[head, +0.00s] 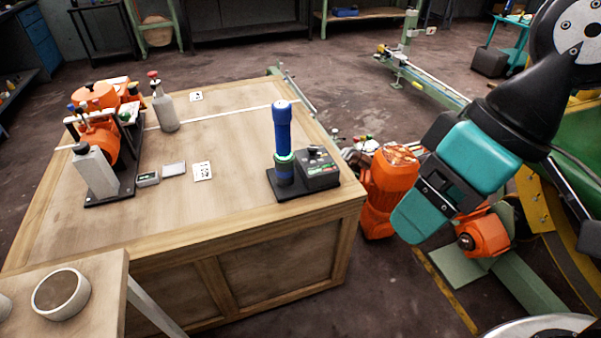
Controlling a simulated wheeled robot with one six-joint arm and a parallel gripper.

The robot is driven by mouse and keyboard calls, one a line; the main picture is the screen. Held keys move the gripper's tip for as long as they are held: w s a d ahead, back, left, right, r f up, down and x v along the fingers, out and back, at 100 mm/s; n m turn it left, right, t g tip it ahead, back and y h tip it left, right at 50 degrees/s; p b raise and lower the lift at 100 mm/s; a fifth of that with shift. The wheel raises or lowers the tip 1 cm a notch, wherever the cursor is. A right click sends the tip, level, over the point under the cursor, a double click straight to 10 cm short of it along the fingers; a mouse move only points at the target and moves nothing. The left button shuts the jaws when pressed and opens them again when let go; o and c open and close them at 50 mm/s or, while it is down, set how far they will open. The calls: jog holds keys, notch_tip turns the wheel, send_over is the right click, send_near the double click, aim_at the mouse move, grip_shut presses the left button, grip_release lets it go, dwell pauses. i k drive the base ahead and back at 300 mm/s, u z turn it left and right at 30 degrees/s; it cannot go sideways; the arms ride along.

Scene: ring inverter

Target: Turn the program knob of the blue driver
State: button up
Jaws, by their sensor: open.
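The blue driver (282,130) stands upright on a black base plate (284,194) near the right front corner of the wooden table. It has a pale green glowing ring low on its body. A dark grey box (318,174) is beside it on the same plate. A small black knob (315,151) shows on top of the box; its pointer setting is too small to read. My teal and black gripper (418,212) is to the right of the driver, apart from it and beyond the table's right edge. It touches nothing that I can see.
On the table's left are an orange machine (100,130), a grey bottle (164,107), a grey block (95,170) and printed cards (202,171). The middle of the table (235,130) is clear. Orange machinery (388,185) stands on the floor beside the table's right edge.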

aim_at(313, 149)
jog(key=k, duration=1.25)
jog(key=z, duration=0.3)
jog(key=i, duration=1.95)
jog(key=u, duration=0.3)
